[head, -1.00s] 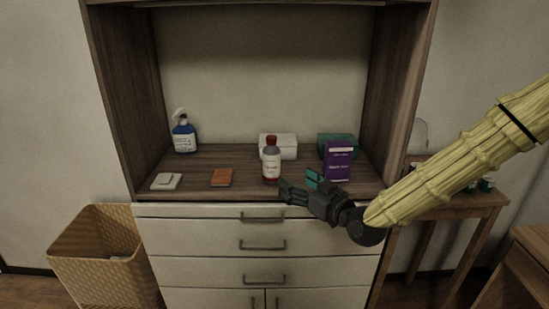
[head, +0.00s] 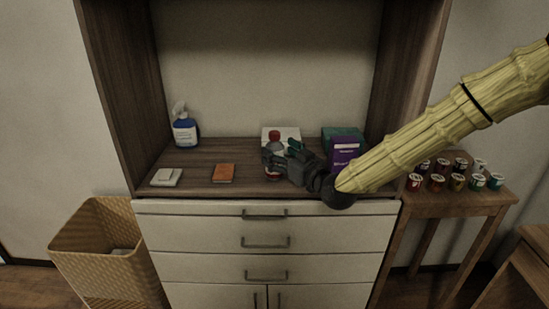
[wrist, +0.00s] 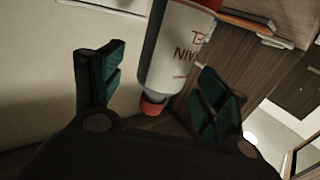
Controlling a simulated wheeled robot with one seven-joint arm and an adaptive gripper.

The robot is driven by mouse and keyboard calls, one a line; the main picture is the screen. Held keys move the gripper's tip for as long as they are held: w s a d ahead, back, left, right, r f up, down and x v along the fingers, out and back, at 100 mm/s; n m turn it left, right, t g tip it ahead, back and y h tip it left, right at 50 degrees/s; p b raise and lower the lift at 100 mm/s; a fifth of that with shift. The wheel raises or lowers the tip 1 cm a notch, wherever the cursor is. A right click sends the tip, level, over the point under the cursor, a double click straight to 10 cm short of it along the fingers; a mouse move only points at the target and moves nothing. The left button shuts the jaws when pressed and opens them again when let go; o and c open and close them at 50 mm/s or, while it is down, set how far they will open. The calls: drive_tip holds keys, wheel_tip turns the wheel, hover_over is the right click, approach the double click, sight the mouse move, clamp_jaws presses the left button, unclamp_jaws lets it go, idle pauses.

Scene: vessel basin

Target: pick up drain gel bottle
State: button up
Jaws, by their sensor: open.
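The drain gel bottle is grey-white with a red cap (head: 274,135) and a red lower part, and stands upright on the cabinet shelf. My gripper (head: 281,153) is in front of it and partly hides its body in the head view. In the wrist view the bottle (wrist: 178,50) appears upside down, with red lettering, between the two open green-padded fingers of my gripper (wrist: 158,88). Neither finger visibly presses on it. Its base end is cut off by the frame edge.
Near the bottle stand a white box (head: 292,133), a purple box (head: 343,152) and a teal box (head: 352,134). An orange-brown item (head: 224,173), a white item (head: 166,177) and a blue spray bottle (head: 185,132) are left. A wicker basket (head: 95,250) stands on the floor.

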drive_tip(key=shift+x, duration=1.35)
drive_tip(key=shift+a+r, duration=0.1)
drive_tip(key=shift+s, duration=0.1)
drive_tip(key=c, duration=1.3)
drive_tip(key=shift+o, duration=0.2)
drive_tip(key=shift+r, duration=0.15)
